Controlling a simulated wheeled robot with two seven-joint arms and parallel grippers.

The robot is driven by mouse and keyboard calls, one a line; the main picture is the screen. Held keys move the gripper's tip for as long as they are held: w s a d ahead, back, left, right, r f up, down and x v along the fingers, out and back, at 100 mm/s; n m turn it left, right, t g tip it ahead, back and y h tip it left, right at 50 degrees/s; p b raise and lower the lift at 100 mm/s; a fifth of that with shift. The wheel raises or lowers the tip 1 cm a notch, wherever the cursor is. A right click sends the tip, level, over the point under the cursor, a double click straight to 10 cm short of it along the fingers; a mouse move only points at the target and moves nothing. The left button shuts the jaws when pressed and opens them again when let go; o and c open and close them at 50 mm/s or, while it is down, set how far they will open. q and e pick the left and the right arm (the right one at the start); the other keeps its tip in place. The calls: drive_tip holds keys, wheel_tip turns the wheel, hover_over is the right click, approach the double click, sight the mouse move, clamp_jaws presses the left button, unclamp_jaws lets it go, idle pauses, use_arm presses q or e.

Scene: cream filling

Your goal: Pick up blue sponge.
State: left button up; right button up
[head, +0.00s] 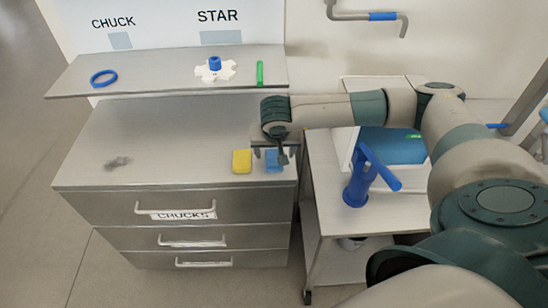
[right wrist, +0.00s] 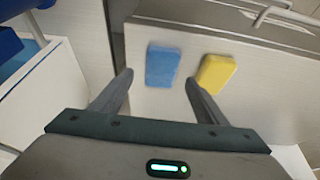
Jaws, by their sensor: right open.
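The blue sponge (head: 273,161) lies on the metal top of the drawer cabinet, near its front right corner. In the right wrist view the blue sponge (right wrist: 163,67) shows ahead of my fingers, between their lines and apart from them. My right gripper (head: 270,153) is open and empty, above the blue sponge and partly covering it in the head view. Its two spread fingers show in the right wrist view (right wrist: 158,82). A yellow sponge (head: 242,161) lies just left of the blue one. My left gripper is not in view.
The drawer cabinet (head: 150,150) has a shelf (head: 150,75) above it with a blue ring (head: 103,78), a white star part (head: 215,70) and a green item (head: 260,73). A cart (head: 325,185) with a blue dispenser (head: 357,182) stands right, across a narrow gap.

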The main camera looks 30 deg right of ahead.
sight(274, 158)
drive_tip(key=shift+p+x, duration=0.6)
drive_tip(key=shift+x, duration=1.05)
drive_tip(key=shift+a, duration=0.1)
drive_tip(key=c, duration=1.1)
